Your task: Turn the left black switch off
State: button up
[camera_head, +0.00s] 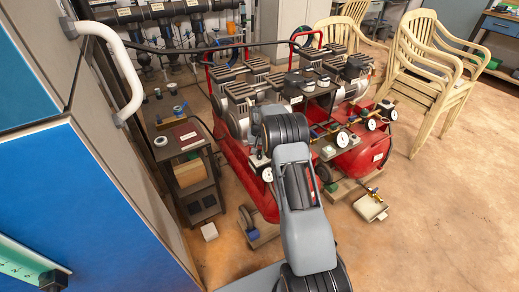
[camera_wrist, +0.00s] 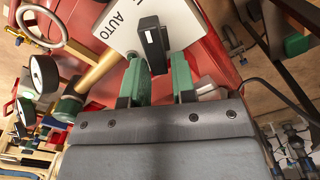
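In the wrist view, a black switch lever (camera_wrist: 153,42) with a small white mark stands on a white plate (camera_wrist: 188,22) lettered AUTO. I cannot tell from the frames whether it is the left one. My gripper (camera_wrist: 158,62) has two green fingers, parted, one on each side of the lever's near end. The lever's end sits between the fingertips; whether they touch it I cannot tell. In the head view my arm reaches over the red compressors (camera_head: 237,160), and the arm hides my gripper and this switch.
Pressure gauges (camera_wrist: 44,74) and a tan pipe (camera_wrist: 97,70) are close on the left in the wrist view. A dark shelf cart (camera_head: 187,160) stands left of the compressors. Stacked cream chairs (camera_head: 425,70) are at the right. The floor at front right is clear.

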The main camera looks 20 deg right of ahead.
jog(key=o, duration=0.3)
notch_tip(320, 180, up, 14)
jog(key=p, duration=0.2)
jog(key=shift+p, duration=0.35)
jog(key=shift+f, duration=0.1)
dwell(0.4)
